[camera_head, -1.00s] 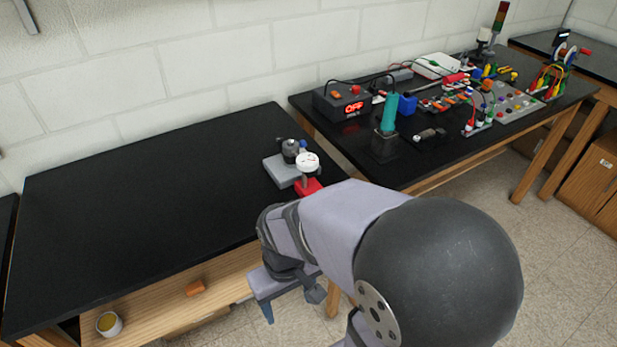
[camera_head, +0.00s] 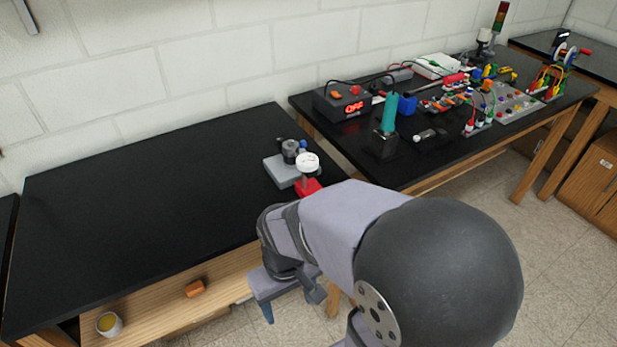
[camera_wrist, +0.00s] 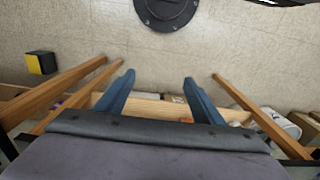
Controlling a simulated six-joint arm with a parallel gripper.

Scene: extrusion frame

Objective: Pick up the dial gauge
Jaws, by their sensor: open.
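The dial gauge (camera_head: 307,163) shows in the head view as a round white face above a red base (camera_head: 308,187), near the right end of the left black bench. My gripper (camera_head: 291,299) is low in front of that bench's front edge, below and apart from the gauge. In the wrist view my gripper (camera_wrist: 158,88) has its two blue fingers spread with nothing between them. The gauge is not visible in the wrist view.
A grey block with a dark knob (camera_head: 289,151) stands just left of the gauge. The left bench top (camera_head: 140,210) is otherwise clear. A lower wooden shelf holds an orange block (camera_head: 194,289) and a cup (camera_head: 109,324). The right bench is crowded with electrical equipment.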

